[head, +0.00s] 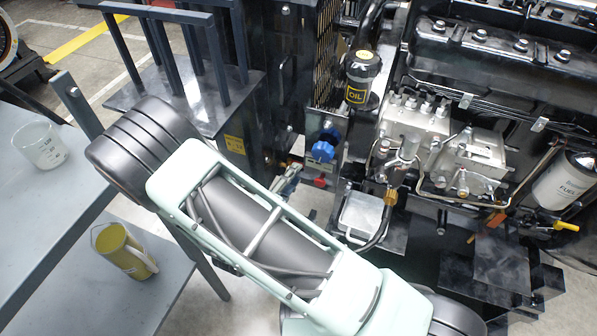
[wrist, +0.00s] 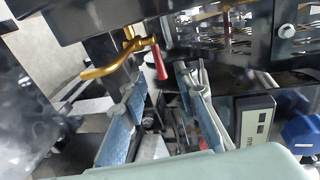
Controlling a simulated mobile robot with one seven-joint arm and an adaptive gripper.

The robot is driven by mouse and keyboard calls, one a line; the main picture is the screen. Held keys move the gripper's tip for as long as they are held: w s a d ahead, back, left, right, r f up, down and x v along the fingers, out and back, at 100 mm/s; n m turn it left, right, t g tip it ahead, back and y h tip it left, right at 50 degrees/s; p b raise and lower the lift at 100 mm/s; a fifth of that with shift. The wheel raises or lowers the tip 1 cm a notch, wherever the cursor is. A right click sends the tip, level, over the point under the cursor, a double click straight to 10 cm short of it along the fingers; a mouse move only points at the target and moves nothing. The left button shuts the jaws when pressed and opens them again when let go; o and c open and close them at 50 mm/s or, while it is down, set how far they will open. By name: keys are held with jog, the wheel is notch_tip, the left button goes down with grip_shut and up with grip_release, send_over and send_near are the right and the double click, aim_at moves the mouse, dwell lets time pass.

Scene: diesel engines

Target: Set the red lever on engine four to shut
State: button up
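In the wrist view the red lever (wrist: 160,62) hangs down, slightly tilted, beside a brass fitting (wrist: 128,48) under a dark metal edge. My gripper (wrist: 162,88) is open, with its two blue-padded fingers spread and nothing seen between the pads. The lever appears just beyond the fingertips, between them in the picture; I see no contact. In the head view my gripper (head: 287,179) is partly hidden by my arm. A small red part (head: 320,181) shows beside it; I cannot tell if this is the same lever. No engine number is readable.
A blue knob (head: 323,146) is close to the gripper, also at the right of the wrist view (wrist: 300,132). A grey boxed device (wrist: 254,121) stands right of the fingers. A dark frame (head: 195,95) and shelf with a yellow jug (head: 124,250) are left.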

jog(key=x, duration=0.3)
jog(key=shift+w+d+b, duration=0.1)
jog(key=shift+w+b, duration=0.15)
jog(key=shift+b, duration=0.05)
grip_shut()
